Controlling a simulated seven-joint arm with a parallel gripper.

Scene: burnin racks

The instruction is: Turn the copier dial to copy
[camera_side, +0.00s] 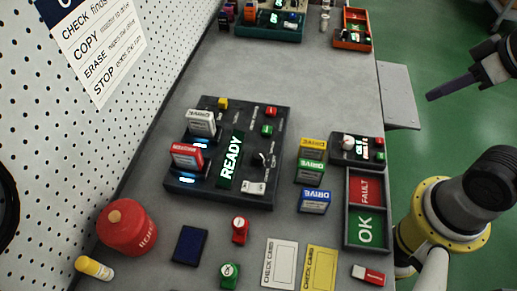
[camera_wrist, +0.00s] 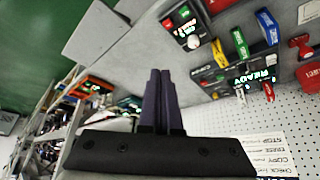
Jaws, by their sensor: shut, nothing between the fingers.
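The copier (camera_side: 215,105) is a dark station in the middle of the bench in the side view, with a lit READY display (camera_side: 230,158). A small black dial (camera_side: 260,159) sits on it, right of the display. Its pointer setting is too small to read. A white drive (camera_side: 200,123) and a red drive (camera_side: 187,155) stand upright in its left part. My gripper (camera_side: 432,97) is shut and empty, far right of the copier, beyond the bench edge. Its closed fingers show in the wrist view (camera_wrist: 160,72), with the copier's READY display (camera_wrist: 255,77) to their right.
A small tester (camera_side: 344,156) and a tray (camera_side: 348,205) marked FAULT and OK stand right of the copier. Several upright drives (camera_side: 314,201) stand between them. Stamps, cards and a red round container (camera_side: 127,228) lie in front. The bench behind the copier (camera_side: 320,85) is clear.

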